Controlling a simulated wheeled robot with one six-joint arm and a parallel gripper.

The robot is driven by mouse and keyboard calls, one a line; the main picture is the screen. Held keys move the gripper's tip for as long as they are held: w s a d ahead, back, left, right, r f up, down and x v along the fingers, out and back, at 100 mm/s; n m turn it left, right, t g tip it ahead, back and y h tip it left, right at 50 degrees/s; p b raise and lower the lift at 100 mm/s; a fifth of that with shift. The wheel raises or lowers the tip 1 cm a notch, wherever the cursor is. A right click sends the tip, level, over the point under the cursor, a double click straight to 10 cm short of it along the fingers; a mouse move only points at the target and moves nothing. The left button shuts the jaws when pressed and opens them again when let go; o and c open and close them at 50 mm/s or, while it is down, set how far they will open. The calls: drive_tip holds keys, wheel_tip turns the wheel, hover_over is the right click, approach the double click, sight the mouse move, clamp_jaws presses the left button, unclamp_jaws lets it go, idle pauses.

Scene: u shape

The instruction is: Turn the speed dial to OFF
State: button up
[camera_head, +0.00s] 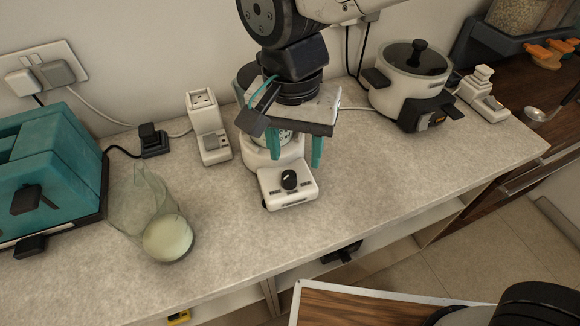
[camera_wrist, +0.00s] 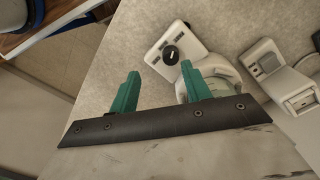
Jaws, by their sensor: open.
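The speed dial (camera_head: 289,180) is a black round knob on the front base of a white countertop appliance (camera_head: 287,198). In the wrist view the dial (camera_wrist: 170,55) shows a light pointer line, with dark label marks around it that are too small to read. My gripper (camera_head: 296,154) has teal fingers spread apart and empty, above the appliance and behind the dial. In the wrist view my gripper (camera_wrist: 160,85) has one finger left of the dial and one just below it, apart from it as far as I can tell. My gripper hides the appliance's upper part.
A white socket block (camera_head: 208,128) stands behind left, a lidded cooker (camera_head: 410,85) behind right. The counter (camera_head: 390,165) right of the dial is clear up to its front edge.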

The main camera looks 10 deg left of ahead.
sight(290, 174)
drive_tip(key=shift+w+a+r+m, duration=0.4)
drive_tip(key=shift+w+a+m, duration=0.15)
drive_tip(key=shift+m, duration=0.65)
drive_tip(key=shift+f+m, duration=0.1)
drive_tip(key=shift+m, duration=0.4)
wheel_tip(290, 174, down, 8)
drive_tip(key=shift+r, duration=0.15)
drive_tip(key=c, duration=1)
